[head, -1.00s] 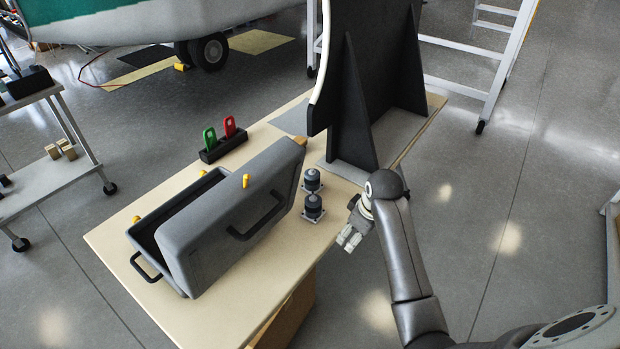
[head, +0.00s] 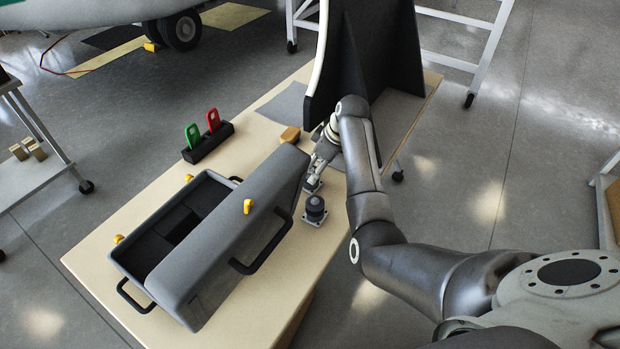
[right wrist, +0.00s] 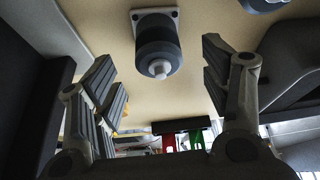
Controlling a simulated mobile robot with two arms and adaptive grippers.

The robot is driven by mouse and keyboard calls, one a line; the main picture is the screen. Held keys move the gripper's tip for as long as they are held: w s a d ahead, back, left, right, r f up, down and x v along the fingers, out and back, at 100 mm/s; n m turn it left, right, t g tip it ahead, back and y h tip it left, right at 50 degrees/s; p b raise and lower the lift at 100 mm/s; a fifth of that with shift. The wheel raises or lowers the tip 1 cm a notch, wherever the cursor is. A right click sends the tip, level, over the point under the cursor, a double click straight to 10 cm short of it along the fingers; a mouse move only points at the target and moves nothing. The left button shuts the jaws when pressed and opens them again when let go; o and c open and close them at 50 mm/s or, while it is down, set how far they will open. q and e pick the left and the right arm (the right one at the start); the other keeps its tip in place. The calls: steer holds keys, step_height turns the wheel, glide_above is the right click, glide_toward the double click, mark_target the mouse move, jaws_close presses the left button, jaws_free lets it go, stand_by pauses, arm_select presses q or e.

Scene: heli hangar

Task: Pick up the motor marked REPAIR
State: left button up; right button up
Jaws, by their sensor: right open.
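Two dark cylindrical motors with square base plates stand on the table beside the grey case. The nearer motor (head: 314,208) shows whole in the head view. The farther motor (head: 312,185) is mostly hidden behind my right gripper (head: 321,160). In the right wrist view my right gripper (right wrist: 157,68) is open. One motor (right wrist: 157,45) shows between its fingers, a little beyond the tips and apart from them. The other motor (right wrist: 262,4) is cut off at the top right. No REPAIR marking can be read on either motor. My left gripper is out of view.
The open grey case (head: 225,240), its lid tilted toward the motors, stands close to their left on the cream table (head: 105,250). A dark upright panel (head: 365,50) stands behind my right gripper. A black holder (head: 208,143) carries green and red tags.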

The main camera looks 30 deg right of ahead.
mark_target(312, 171)
steer(key=x, duration=0.2)
steer(key=shift+w+a+f, duration=0.1)
steer(key=shift+f, duration=0.1)
steer(key=shift+x, duration=0.95)
steer(key=shift+w+f, duration=0.1)
steer(key=shift+f, duration=0.3)
steer(key=shift+c, duration=0.6)
steer(key=c, duration=1.2)
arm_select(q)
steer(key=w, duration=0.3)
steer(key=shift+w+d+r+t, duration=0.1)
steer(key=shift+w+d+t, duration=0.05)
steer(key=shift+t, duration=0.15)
arm_select(e)
steer(key=shift+c, duration=0.6)
steer(key=shift+r, duration=0.2)
